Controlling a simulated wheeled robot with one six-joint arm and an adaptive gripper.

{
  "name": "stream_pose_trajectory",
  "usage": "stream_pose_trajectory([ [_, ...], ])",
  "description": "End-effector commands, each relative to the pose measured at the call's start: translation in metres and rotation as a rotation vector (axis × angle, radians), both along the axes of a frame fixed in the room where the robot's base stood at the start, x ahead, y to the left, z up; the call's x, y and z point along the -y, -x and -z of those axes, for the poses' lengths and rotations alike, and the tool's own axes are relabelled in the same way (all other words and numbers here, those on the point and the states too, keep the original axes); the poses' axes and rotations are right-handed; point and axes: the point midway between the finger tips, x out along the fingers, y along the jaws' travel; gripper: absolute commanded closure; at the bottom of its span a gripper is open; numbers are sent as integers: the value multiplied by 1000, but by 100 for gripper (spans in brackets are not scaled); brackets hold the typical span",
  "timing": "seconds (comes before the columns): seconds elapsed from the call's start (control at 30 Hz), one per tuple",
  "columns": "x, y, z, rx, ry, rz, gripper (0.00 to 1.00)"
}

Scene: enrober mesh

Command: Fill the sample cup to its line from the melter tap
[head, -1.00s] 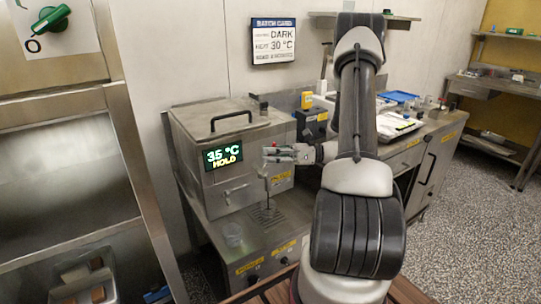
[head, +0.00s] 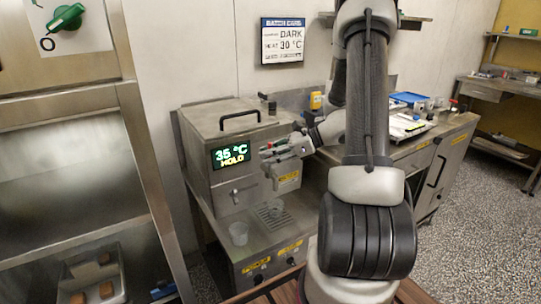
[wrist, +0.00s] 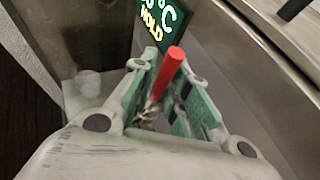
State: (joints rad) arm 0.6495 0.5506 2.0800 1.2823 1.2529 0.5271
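The steel melter (head: 205,165) shows 35 °C and HOLD on its display (head: 231,153). My gripper (head: 277,150) is at the right of the melter's front, by the tap. In the wrist view the red tap handle (wrist: 167,68) stands between my green-padded fingers (wrist: 165,100). They look open around it, with a gap on the right side; contact is unclear. A clear cup (head: 275,206) stands on the drip grate under the tap. A second clear cup (head: 239,233) stands left of the grate and shows in the wrist view (wrist: 88,83). Their fill levels cannot be read.
A batch card (head: 283,41) on the wall reads DARK, 30 °C. A yellow bottle (head: 316,100) and a counter with trays and papers (head: 405,127) are to the right. A steel rack with a tray (head: 95,280) is at the left.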

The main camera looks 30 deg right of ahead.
Motion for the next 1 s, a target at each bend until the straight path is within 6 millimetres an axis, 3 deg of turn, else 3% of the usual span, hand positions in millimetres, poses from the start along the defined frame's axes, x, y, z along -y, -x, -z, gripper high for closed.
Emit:
stream_pose_trajectory([
  [0.47, 7, 3, -4, 1, -3, 4, 67],
  [1.0, 86, 53, -45, 1, 0, 2, 67],
])
